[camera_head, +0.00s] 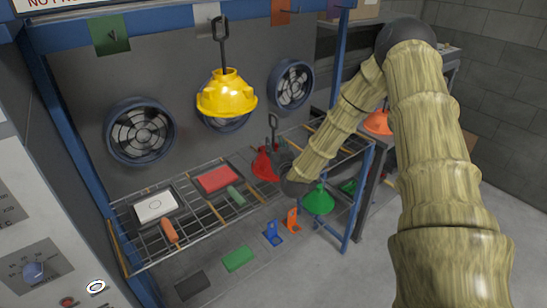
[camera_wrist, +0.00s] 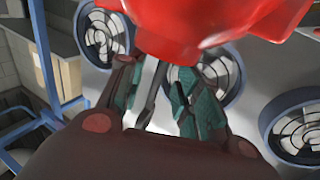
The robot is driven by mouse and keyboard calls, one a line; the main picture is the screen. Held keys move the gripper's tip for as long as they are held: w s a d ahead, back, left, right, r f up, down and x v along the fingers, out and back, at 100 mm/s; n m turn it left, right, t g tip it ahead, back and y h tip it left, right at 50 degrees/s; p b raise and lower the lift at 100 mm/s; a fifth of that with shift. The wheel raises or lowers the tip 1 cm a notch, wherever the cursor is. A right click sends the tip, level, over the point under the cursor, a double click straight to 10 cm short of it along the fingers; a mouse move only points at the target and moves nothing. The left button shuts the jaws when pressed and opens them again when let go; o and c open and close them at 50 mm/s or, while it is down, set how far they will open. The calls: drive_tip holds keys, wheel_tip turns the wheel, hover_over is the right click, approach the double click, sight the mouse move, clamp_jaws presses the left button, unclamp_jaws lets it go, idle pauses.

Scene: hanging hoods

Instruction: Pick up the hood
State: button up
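A red hood (camera_head: 264,163) with a dark hook above it is at the right part of the wire rack, in the head view. In the wrist view the red hood (camera_wrist: 225,20) fills the top, close in front of my gripper. My gripper (camera_wrist: 160,95) has its two teal fingers apart, with a grey bar-like part showing between them. The hood's narrower red end is just beyond the fingertips; I cannot tell whether they touch it. In the head view my gripper (camera_head: 281,163) is right beside the hood and partly hidden by my arm.
A yellow hood (camera_head: 227,94) hangs at the middle, and a green hood (camera_head: 318,200) is at lower right. The wire rack (camera_head: 150,243) holds a white box (camera_head: 155,206), a red box (camera_head: 219,179) and small items. A blue post (camera_head: 361,195) stands close to my arm.

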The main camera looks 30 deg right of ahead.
drive_tip(key=shift+p+x, duration=0.4)
drive_tip(key=shift+x, duration=1)
clamp_jaws()
